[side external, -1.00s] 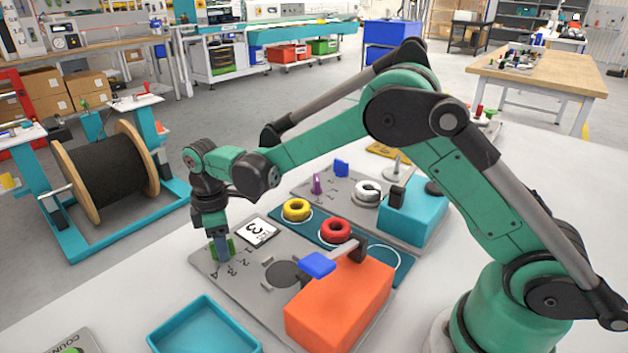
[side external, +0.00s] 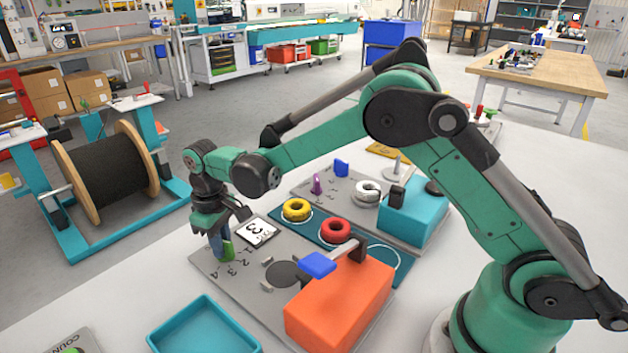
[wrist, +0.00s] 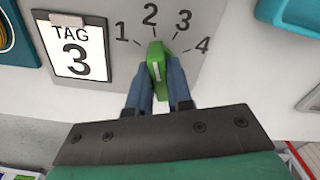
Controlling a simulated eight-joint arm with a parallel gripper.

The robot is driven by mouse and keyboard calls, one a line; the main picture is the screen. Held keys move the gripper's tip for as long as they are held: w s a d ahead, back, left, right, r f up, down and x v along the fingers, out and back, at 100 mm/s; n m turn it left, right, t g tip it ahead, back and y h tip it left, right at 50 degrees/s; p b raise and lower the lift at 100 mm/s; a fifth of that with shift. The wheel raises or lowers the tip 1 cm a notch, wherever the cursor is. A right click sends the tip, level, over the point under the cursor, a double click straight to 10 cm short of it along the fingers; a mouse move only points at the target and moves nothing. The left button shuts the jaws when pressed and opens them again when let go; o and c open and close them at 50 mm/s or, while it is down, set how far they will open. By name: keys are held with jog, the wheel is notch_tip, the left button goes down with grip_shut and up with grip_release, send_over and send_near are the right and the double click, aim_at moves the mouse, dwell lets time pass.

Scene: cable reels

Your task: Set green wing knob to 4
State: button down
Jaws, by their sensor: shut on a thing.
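The green wing knob (wrist: 157,62) stands on a grey panel with the printed numbers 1 to 4 around it. Its white line points up, roughly at the 2 in the wrist view. My gripper (wrist: 155,90) is shut on the knob, one blue finger on each side. In the side external view my gripper (side external: 219,246) reaches down onto the green knob (side external: 228,251) at the left corner of the grey panel (side external: 240,286). The fingers partly hide the knob there.
A white card reading "TAG 3" (wrist: 74,48) lies beside the dial. An orange block (side external: 340,305) with a blue paddle (side external: 317,264) stands on the same panel. A teal tray (side external: 204,328) is in front. Yellow (side external: 297,209) and red (side external: 336,230) rings lie behind.

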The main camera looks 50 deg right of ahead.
jog(key=m, duration=0.7)
jog(key=shift+m, duration=0.3)
jog(key=m, duration=0.8)
jog(key=c, duration=0.8)
grip_release()
jog(key=shift+c, duration=0.2)
notch_tip(320, 180, up, 7)
